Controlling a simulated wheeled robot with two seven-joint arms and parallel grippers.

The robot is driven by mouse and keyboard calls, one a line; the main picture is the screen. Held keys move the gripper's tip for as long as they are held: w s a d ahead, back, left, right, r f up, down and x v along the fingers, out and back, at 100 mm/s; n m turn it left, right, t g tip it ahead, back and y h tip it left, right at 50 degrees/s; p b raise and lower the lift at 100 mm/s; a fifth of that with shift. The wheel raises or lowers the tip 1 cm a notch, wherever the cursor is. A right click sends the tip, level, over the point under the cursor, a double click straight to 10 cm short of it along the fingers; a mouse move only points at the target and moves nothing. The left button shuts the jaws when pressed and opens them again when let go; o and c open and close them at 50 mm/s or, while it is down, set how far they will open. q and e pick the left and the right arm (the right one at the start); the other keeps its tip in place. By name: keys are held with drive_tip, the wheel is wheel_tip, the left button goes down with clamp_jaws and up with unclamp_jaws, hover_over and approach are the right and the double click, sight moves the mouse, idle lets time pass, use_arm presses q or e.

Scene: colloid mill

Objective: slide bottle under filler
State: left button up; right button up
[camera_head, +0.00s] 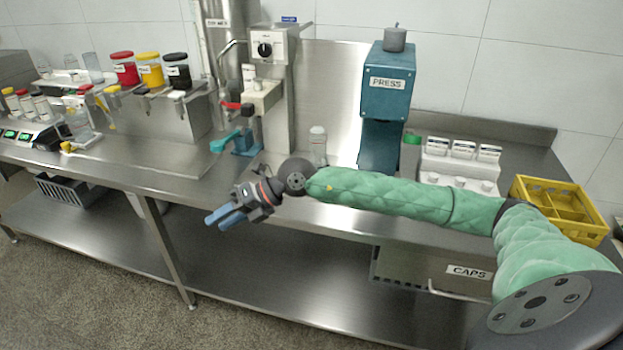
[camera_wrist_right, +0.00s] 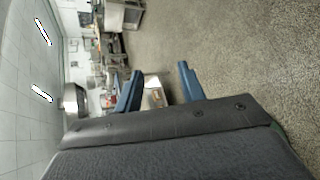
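The filler (camera_head: 271,52), a grey column machine with a black dial, stands on the steel table at the back. A small whitish bottle (camera_head: 249,76) shows at its front, above a pale block; its exact support is unclear. Another clear bottle with a pale cap (camera_head: 318,143) stands upright on the table between the filler and the teal press. My right gripper (camera_head: 217,217) is in front of the table edge, left of the clear bottle and apart from both bottles. In the right wrist view its blue fingers (camera_wrist_right: 160,72) are spread with nothing held between them. My left gripper is not visible.
The teal press (camera_head: 386,98) stands right of the clear bottle. A teal-handled clamp (camera_head: 240,143) sits below the filler. A white rack (camera_head: 460,165) and a yellow crate (camera_head: 560,208) are at right, partly behind my right arm. Jars (camera_head: 151,70) stand at left.

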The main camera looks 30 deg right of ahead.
drive_tip(key=w+d+m+h, duration=0.15)
drive_tip(key=d+h, duration=0.25)
drive_tip(key=d, duration=0.6)
drive_tip(key=w+d+r+h, duration=0.15)
drive_tip(key=d+h, duration=0.25)
drive_tip(key=d, duration=0.5)
drive_tip(key=w+d+f+m+h, duration=0.1)
drive_tip(key=w+d+h, duration=0.25)
drive_tip(key=d, duration=0.65)
drive_tip(key=shift+n+h, duration=0.25)
drive_tip(key=shift+h, duration=0.2)
drive_tip(key=x, duration=0.1)
drive_tip(key=p+x, duration=0.1)
drive_tip(key=x, duration=0.1)
drive_tip(key=p+x, duration=0.1)
drive_tip(key=shift+s+a+f, duration=0.15)
drive_tip(key=shift+s+f, duration=0.05)
drive_tip(key=shift+f, duration=0.3)
drive_tip(key=shift+w+f, duration=0.2)
drive_tip(key=shift+f, duration=0.3)
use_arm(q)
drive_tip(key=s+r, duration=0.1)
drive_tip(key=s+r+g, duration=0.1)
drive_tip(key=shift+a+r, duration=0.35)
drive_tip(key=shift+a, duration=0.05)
use_arm(e)
clamp_jaws()
